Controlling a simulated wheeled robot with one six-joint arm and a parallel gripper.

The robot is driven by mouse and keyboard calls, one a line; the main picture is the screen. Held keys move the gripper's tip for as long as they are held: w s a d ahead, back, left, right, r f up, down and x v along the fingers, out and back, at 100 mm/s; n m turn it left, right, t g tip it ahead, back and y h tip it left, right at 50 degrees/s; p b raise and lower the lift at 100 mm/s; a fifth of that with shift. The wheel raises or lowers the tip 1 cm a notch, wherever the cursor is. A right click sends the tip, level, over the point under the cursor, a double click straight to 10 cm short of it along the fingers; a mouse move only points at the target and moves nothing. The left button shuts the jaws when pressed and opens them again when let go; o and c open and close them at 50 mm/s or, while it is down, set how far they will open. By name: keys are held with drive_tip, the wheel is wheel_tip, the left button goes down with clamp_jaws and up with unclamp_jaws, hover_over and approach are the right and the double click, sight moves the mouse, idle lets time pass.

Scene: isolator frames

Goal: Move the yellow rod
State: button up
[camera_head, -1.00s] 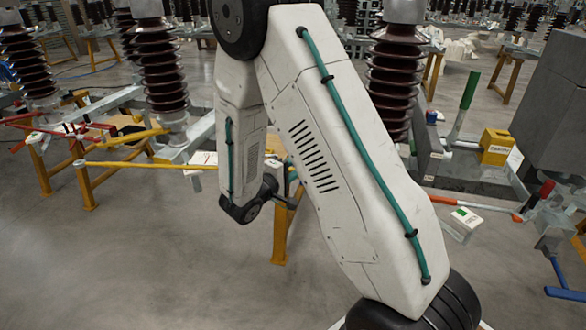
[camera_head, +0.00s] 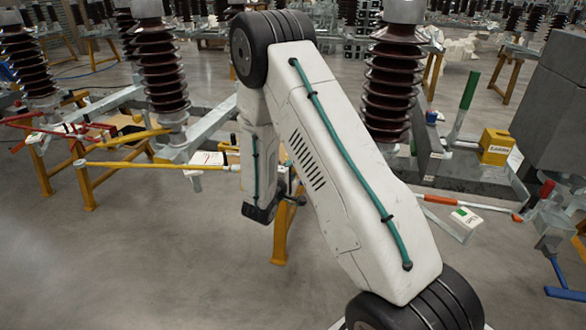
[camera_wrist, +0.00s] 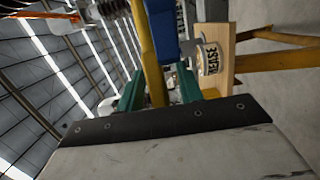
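A long yellow rod (camera_head: 150,165) lies level across the yellow trestles at the left in the head view. Its pale right end reaches close to my arm. In the wrist view my gripper's green fingers (camera_wrist: 157,92) stand apart. A yellow bar (camera_wrist: 149,55), which looks like the rod, runs from the top edge down into the space between them. Some gap shows beside the bar, and I cannot tell whether either finger touches it.
A grease can (camera_wrist: 209,58) and a blue object (camera_wrist: 162,30) are close to the fingers. Brown ribbed insulators (camera_head: 160,70) stand behind the rod. A yellow box (camera_head: 496,147) and a green-ended bar (camera_head: 468,95) are at the right. The floor in front is clear.

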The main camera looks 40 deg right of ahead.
clamp_jaws()
drive_tip(key=shift+w+d+m+g+h, duration=0.3)
drive_tip(key=shift+d+m+g+h, duration=0.25)
drive_tip(key=shift+g, duration=0.4)
drive_tip(key=shift+w+d+m+g+h, duration=0.3)
drive_tip(key=shift+d+m+g, duration=0.1)
drive_tip(key=shift+m+g, duration=0.45)
unclamp_jaws()
drive_tip(key=shift+a, duration=0.15)
drive_tip(key=v, duration=0.7)
drive_tip(key=shift+a, duration=0.25)
